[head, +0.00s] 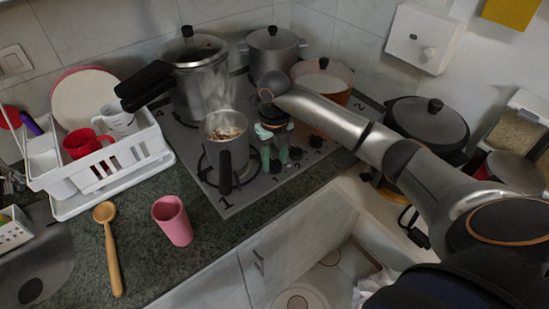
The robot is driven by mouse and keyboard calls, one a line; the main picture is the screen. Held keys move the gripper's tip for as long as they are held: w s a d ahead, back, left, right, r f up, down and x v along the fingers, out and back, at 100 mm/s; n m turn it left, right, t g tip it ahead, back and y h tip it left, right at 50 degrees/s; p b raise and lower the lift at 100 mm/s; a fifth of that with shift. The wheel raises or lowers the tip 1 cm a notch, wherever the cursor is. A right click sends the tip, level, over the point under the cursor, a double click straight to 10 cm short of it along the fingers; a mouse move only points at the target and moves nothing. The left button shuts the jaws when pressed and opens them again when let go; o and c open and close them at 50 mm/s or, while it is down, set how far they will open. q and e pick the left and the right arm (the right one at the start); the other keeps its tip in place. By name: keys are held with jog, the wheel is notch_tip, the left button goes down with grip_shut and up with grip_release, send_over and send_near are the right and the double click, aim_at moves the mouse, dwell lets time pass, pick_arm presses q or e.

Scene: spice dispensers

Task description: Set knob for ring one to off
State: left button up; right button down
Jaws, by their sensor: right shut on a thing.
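The hob (240,195) has a printed 1 at its front left corner, by the ring under a small steel pot (226,140). Black knobs run along the hob's right side, including one at the front (276,166), one in the middle (296,153) and one farther right (316,141). My right gripper (274,160) points down over the front knob, with its greenish fingers on either side. It is shut on that knob; the fingers partly hide it, and its pointer cannot be read. My left gripper is not in view.
The small pot's dark handle (225,172) points forward, left of my right gripper. A pressure cooker (200,80), a lidded pot (273,50) and an orange pan (324,80) stand behind. A pink cup (173,220) and wooden spoon (110,245) are on the counter at front left.

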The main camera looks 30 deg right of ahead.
aim_at(275, 162)
jog(key=shift+n+b, duration=0.3)
jog(key=shift+n, duration=0.5)
jog(key=shift+c, duration=1.7)
grip_release()
notch_tip(275, 162, up, 13)
jog(key=b, duration=0.1)
jog(key=shift+f, duration=0.2)
jog(key=shift+s+f, duration=0.1)
